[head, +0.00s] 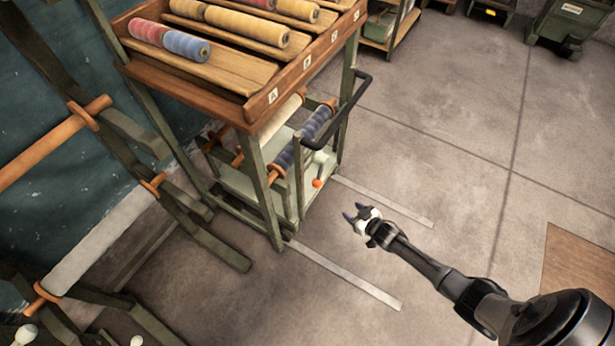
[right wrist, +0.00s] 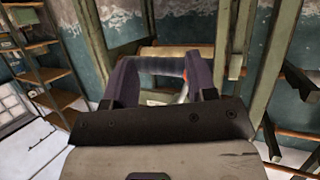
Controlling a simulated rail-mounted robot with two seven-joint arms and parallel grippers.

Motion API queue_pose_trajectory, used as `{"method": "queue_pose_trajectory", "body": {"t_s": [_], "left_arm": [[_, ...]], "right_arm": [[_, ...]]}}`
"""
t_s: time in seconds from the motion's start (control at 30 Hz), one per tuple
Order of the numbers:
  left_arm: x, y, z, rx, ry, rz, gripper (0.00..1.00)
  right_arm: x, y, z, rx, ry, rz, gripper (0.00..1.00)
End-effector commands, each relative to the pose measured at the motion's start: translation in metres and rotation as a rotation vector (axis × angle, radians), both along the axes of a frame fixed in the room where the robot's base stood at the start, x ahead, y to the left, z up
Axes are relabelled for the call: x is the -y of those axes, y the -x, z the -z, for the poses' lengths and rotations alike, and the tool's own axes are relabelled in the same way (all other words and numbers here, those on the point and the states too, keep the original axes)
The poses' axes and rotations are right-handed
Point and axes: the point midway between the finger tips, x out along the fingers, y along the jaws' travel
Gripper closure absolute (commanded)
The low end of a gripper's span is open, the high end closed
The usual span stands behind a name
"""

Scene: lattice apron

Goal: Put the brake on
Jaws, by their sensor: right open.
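A small orange-red knob (head: 317,183) sits low on the cart (head: 268,110), at the near right corner beside a pale lever-like part (head: 322,162). I take it for the brake handle. My right gripper (head: 357,211) is open and empty, above the floor to the right of and apart from the knob. In the right wrist view, a cylinder (right wrist: 160,65) shows between the two purple fingers (right wrist: 163,82), and a bit of red (right wrist: 183,88) shows beside the right finger, partly hidden by it. My left gripper is not in view.
The cart's upper rack holds yellow, red and blue spools (head: 186,46). A black push handle (head: 352,108) sticks out on its right. Two pale floor strips (head: 345,275) run out from the cart. A wooden frame with rollers (head: 55,140) stands left.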

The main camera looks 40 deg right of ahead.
Motion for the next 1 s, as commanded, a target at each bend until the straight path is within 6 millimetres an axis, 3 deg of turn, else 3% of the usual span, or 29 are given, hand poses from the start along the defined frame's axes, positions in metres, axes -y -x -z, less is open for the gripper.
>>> {"method": "queue_pose_trajectory", "body": {"t_s": [0.2,0.4,0.63,1.0], "left_arm": [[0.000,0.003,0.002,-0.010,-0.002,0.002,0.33],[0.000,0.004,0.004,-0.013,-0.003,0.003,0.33],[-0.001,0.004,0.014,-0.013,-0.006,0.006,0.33],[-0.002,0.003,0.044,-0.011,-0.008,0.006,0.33]], "right_arm": [[-0.020,-0.009,-0.041,0.276,-0.165,-0.093,0.48],[-0.029,-0.010,-0.062,0.391,-0.264,-0.140,0.48],[-0.033,-0.031,-0.060,0.390,-0.297,-0.134,0.48],[-0.046,-0.098,-0.059,0.389,-0.294,-0.134,0.48]]}}
